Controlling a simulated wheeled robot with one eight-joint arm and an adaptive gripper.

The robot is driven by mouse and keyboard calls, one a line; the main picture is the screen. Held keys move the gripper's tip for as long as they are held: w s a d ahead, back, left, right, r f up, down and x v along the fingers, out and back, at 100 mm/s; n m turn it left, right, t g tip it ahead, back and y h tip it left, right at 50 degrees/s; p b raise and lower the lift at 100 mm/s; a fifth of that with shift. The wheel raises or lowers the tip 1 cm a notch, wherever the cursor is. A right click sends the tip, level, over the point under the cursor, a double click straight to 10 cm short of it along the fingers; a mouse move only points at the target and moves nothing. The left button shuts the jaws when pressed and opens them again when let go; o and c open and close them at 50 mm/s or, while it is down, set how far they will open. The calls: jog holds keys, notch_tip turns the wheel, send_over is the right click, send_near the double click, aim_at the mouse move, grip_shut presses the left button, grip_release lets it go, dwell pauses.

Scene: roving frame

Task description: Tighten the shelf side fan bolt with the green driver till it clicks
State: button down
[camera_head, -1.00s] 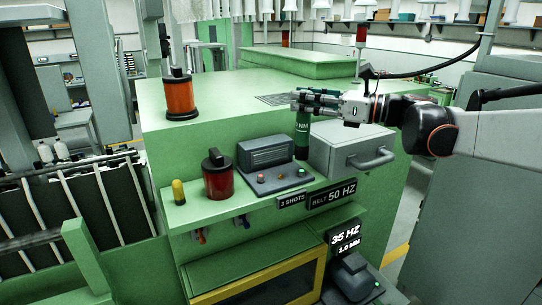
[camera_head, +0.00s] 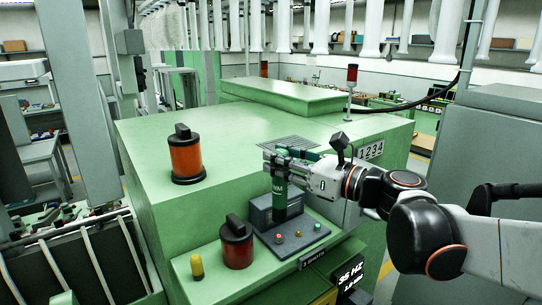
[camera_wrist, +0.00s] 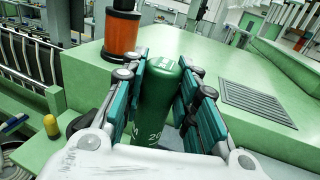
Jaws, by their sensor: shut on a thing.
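My gripper (camera_head: 284,163) is shut on the green driver (camera_head: 279,194), a dark green cylinder with white NM lettering. The driver hangs upright in the fingers, in front of the small dark control console on the green machine's shelf. Whether its lower end touches anything cannot be told. In the wrist view the driver (camera_wrist: 160,98) stands between the two teal finger pads, with its rounded top showing. I cannot make out the fan bolt in either view.
The green machine (camera_head: 230,125) carries an orange-and-black canister (camera_head: 186,156) on top. A dark red canister (camera_head: 236,246), a yellow-capped peg (camera_head: 197,267) and a button panel (camera_head: 292,236) sit on the lower shelf. A grating (camera_head: 290,143) lies behind my gripper.

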aim_at(281, 179)
notch_tip(281, 179, down, 4)
jog(key=b, duration=0.3)
jog(key=shift+r, duration=0.1)
jog(key=n+g+y+b, duration=0.1)
jog(key=g, duration=0.1)
jog(key=n+g+y+b, duration=0.1)
jog(key=n+g, duration=0.1)
jog(key=shift+w+d, duration=0.1)
jog(key=shift+w, duration=0.1)
jog(key=n+g+y+b, duration=0.1)
jog(key=n+g, duration=0.1)
jog(key=g, duration=0.1)
jog(key=shift+s, duration=0.1)
jog(key=n+g+y+b, duration=0.1)
jog(key=n+g, duration=0.2)
jog(key=g, duration=0.2)
jog(key=shift+f+n+g+b, duration=0.3)
jog(key=shift+b, duration=0.05)
jog(key=shift+f, duration=0.15)
jog(key=shift+s, duration=0.1)
